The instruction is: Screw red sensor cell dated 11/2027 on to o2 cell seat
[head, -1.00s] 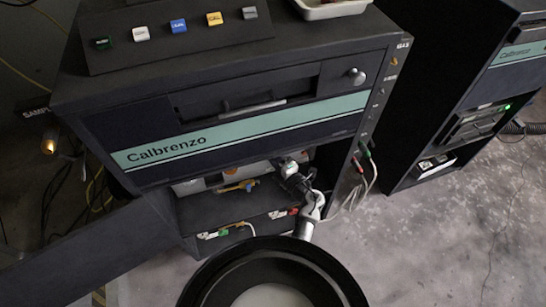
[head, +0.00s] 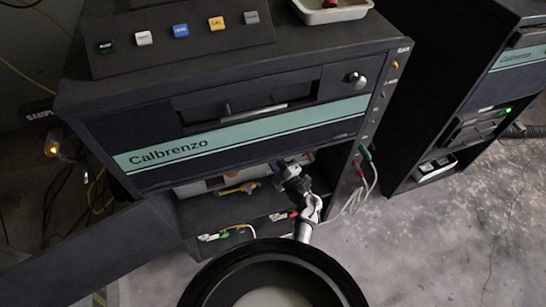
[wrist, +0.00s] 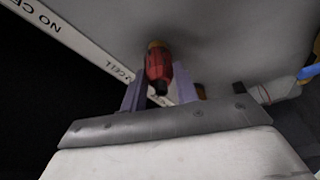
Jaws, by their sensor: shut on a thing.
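In the wrist view, a red, ribbed sensor cell (wrist: 158,66) stands between the two fingers of my gripper (wrist: 158,84), which is shut on it. The cell's far end meets a brass-coloured piece (wrist: 155,45) at the grey surface. I cannot tell whether its thread is engaged, and its date cannot be read. A white label strip beside it carries partly hidden "CELL" lettering (wrist: 117,70). In the head view, my gripper (head: 283,168) reaches into the open bay under the Calbrenzo panel; the cell is hidden there.
The bay's shelf (head: 235,208) holds yellow, green and red fittings near my arm. A white tray (head: 345,14) with a small red item stands on top of the cabinet. Red and green cables (head: 368,170) hang at the cabinet's right side. A hinged panel (head: 100,250) lies at left.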

